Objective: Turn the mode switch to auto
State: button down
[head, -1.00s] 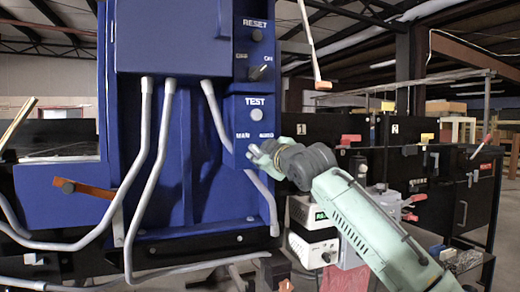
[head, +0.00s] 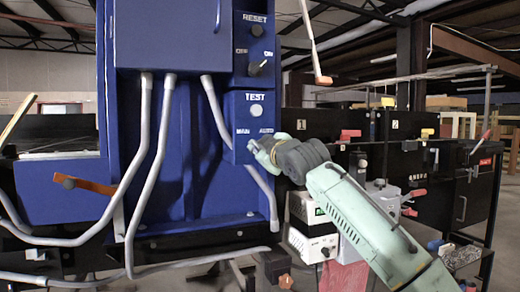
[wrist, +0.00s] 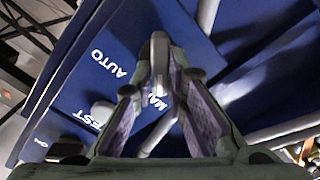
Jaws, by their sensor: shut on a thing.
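The mode switch (wrist: 158,52) is a small grey lever on the blue control box, below the TEST button (head: 256,110). In the wrist view it stands between my fingertips, with AUTO printed to its left and MAN partly hidden behind it. My gripper (head: 257,148) is at the lower part of the box, just under the MAN and AUTO labels. In the wrist view my gripper (wrist: 157,75) is shut on the lever. In the head view my fingers mostly hide the switch, so its exact setting is hard to tell.
Above are an ON/OFF knob (head: 258,67) and a RESET button (head: 257,31). Grey conduits (head: 143,150) run down the blue cabinet to the left. An orange handle (head: 85,185) juts out at lower left. Black cabinets (head: 400,165) stand at right.

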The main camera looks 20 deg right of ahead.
jog(key=shift+m+p, duration=0.4)
jog(key=shift+p, duration=0.05)
jog(key=shift+w+m+p, duration=0.1)
jog(key=shift+m+p, duration=0.3)
jog(key=shift+p, duration=0.1)
jog(key=shift+m+p, duration=0.65)
jog(key=shift+m, duration=0.45)
jog(key=m+p, duration=0.1)
jog(key=m, duration=0.3)
jog(key=m+p, duration=0.2)
jog(key=m, duration=0.3)
jog(key=m+p, duration=0.2)
jog(key=m, duration=0.3)
jog(key=shift+d+r, duration=0.15)
jog(key=shift+d, duration=0.2)
jog(key=c, duration=1.6)
grip_release()
jog(key=shift+s, duration=0.2)
